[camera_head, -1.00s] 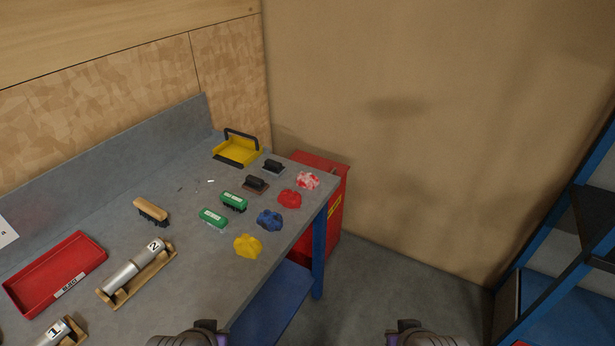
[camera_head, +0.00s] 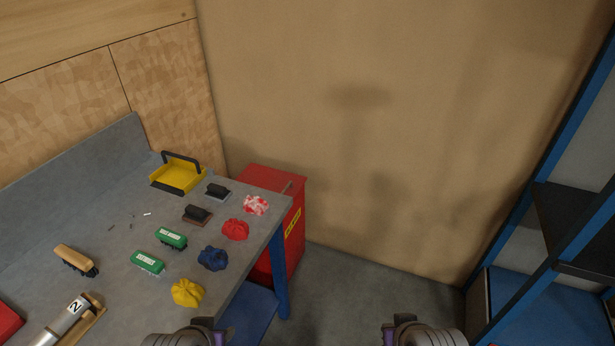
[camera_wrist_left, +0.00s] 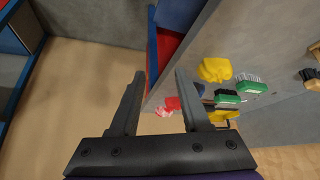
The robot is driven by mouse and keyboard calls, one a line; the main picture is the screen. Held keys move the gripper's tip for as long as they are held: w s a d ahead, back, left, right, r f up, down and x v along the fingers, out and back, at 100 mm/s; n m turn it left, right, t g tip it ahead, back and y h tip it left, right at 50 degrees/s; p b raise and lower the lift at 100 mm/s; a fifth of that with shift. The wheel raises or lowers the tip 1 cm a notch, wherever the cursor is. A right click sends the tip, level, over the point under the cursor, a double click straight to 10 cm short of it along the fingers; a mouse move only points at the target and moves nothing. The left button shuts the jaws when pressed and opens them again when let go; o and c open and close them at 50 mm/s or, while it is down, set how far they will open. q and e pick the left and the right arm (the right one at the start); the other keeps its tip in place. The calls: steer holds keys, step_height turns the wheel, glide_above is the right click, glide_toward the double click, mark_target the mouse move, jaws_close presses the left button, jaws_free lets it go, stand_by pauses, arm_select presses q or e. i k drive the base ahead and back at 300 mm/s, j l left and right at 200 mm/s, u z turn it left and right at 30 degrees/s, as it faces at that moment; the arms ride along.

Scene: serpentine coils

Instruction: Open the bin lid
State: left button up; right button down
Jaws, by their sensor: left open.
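The red bin (camera_head: 291,228) stands on the floor beyond the right end of the workbench, against the back wall. Its flat red lid (camera_head: 272,180) looks closed, and a yellow label marks its side. The bench hides part of the bin. In the left wrist view a red surface of the bin (camera_wrist_left: 168,45) shows beside the bench edge. My left gripper (camera_wrist_left: 158,80) is open and empty in that view, its fingers apart. In the head view only part of my left arm's end shows at the bottom, and of my right gripper (camera_head: 398,328) only a small part shows at the bottom edge.
The grey workbench (camera_head: 105,262) holds a yellow dustpan (camera_head: 178,174), green brushes (camera_head: 171,238), and red (camera_head: 236,229), blue (camera_head: 212,257) and yellow rags (camera_head: 187,293). A blue shelf rack (camera_head: 535,290) stands at right. Grey floor (camera_head: 365,285) between is clear.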

mark_target(278, 181)
steer(key=i+l+z, duration=0.2)
steer(key=i, duration=0.25)
steer(key=i+l+z, duration=0.15)
steer(key=i, duration=0.25)
steer(key=i+l+z, duration=0.2)
steer(key=i, duration=0.25)
steer(key=i+j, duration=0.5)
steer(key=i+z, duration=0.05)
